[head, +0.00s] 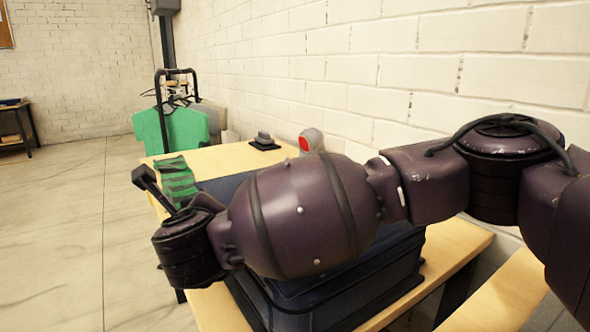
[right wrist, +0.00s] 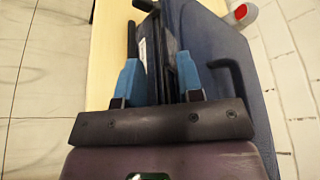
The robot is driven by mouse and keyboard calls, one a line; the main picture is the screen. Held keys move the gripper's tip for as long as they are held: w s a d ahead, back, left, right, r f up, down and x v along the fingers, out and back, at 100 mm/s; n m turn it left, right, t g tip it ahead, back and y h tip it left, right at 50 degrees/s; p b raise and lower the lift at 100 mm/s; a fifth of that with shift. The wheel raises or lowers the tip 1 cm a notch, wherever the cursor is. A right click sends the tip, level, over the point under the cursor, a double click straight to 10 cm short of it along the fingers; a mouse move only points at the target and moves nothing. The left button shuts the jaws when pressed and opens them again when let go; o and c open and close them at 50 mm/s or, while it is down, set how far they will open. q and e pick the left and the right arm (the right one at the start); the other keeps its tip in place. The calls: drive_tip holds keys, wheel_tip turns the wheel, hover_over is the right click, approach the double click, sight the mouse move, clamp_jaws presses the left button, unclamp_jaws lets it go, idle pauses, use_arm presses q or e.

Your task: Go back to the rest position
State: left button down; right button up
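My right gripper (head: 147,180) is at the arm's left end, near the left side of the table. In the right wrist view its two blue-and-black fingers (right wrist: 157,55) stand apart, with a gap between them. I see nothing clearly held. My left gripper is not in view.
A green striped cloth (head: 177,180) lies on the wooden table (head: 225,157). A small grey device (head: 264,140) and a grey-and-red scanner (head: 311,142) stand at the back. Green shirts (head: 180,128) hang on a rack behind. A brick wall runs along the right; the left floor is clear.

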drive_tip(key=x, duration=0.3)
drive_tip(key=shift+r, duration=0.1)
idle(0.3)
